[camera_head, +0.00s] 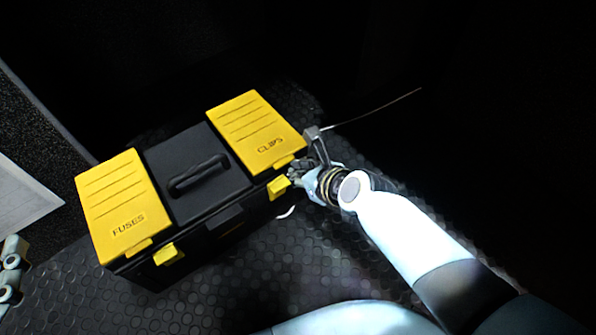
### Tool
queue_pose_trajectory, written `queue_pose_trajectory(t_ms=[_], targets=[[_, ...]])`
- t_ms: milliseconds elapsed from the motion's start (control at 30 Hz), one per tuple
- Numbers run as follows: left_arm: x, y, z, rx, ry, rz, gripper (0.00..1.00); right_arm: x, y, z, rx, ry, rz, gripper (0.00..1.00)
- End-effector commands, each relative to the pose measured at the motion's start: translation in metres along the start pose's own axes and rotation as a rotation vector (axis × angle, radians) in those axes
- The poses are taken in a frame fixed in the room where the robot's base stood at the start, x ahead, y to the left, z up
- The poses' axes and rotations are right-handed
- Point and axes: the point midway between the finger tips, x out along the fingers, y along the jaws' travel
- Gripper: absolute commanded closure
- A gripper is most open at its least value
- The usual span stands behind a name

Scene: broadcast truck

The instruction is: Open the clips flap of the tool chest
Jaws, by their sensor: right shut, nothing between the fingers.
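The tool chest (213,213) is black and stands on the dark floor at the left centre. Its yellow clips flap (252,128), marked CLIPS, lies closed on the right part of the lid. A yellow latch (279,187) sits on the front face below that flap. My right gripper (299,170) is at the flap's front right corner, close to the latch. It is shut with nothing held; whether it touches the flap or latch I cannot tell.
A yellow fuses flap (122,203) lies closed on the left of the lid, with its own latch (168,254). A black handle (198,174) is between the flaps. A thin cable (375,110) runs behind my right gripper. A pale sheet (25,205) lies at the left.

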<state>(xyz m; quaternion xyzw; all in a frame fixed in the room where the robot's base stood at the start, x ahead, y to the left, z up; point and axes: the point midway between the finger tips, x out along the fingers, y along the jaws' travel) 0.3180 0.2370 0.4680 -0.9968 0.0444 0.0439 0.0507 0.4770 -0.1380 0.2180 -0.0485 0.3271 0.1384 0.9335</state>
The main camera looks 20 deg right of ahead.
Motion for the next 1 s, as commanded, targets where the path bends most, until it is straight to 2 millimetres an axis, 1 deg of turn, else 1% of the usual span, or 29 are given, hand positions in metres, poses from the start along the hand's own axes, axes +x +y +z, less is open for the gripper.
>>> queue_pose_trajectory(t_ms=[100, 233, 633, 767, 833, 967, 1000], targets=[[0.004, 0.0, -0.009, 0.004, 0.037, 0.0, 0.6, 0.002, 0.0, -0.001, 0.001, 0.001, 0.0, 1.0], [0.005, -0.001, -0.013, 0.005, 0.052, 0.0, 0.6, 0.003, 0.0, 0.0, 0.001, 0.0, 0.0, 1.0], [0.006, -0.001, -0.013, 0.005, 0.05, 0.0, 0.6, 0.003, 0.0, 0.0, 0.0, 0.001, 0.0, 1.0], [0.005, -0.001, -0.011, 0.002, 0.03, -0.001, 0.6, 0.001, -0.002, 0.001, -0.001, 0.004, 0.0, 1.0], [-0.008, 0.001, 0.014, -0.005, -0.06, 0.001, 0.6, 0.0, -0.003, 0.002, -0.001, 0.006, 0.0, 1.0], [-0.028, 0.003, 0.045, -0.017, -0.194, 0.0, 0.6, -0.003, -0.006, 0.004, -0.002, 0.014, -0.001, 1.0], [-0.036, 0.003, 0.056, -0.022, -0.242, 0.0, 0.6, -0.004, -0.007, 0.005, -0.002, 0.017, -0.001, 1.0]])
